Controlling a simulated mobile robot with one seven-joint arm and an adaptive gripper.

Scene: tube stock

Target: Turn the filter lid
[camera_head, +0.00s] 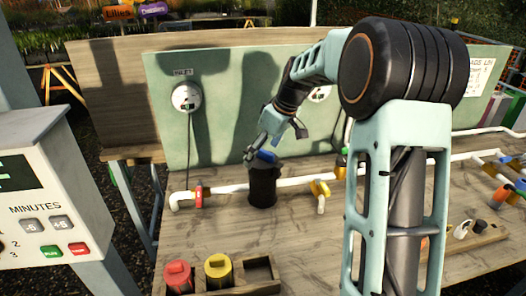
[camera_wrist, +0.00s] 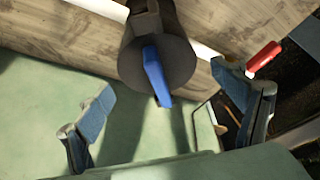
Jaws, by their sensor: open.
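The filter is a dark upright cylinder (camera_head: 263,188) on the wooden bench, with a blue bar handle (camera_head: 266,156) across its dark lid. In the wrist view the round dark lid (camera_wrist: 183,62) faces the camera and its blue handle (camera_wrist: 157,76) lies between my fingers. My gripper (camera_head: 275,143) is open just above and beside the lid. In the wrist view its two fingers (camera_wrist: 162,82) stand wide apart on either side of the lid, with visible gaps and no contact seen. The far side of the lid is hidden by the gripper in the head view.
White pipe (camera_head: 236,188) runs along the bench past the filter, with a red-handled valve (camera_head: 198,195) and a yellow one (camera_head: 320,188). Red (camera_head: 178,275) and yellow (camera_head: 218,270) canisters stand in front. A green board (camera_head: 225,110) rises behind, carrying a round gauge (camera_head: 187,98).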

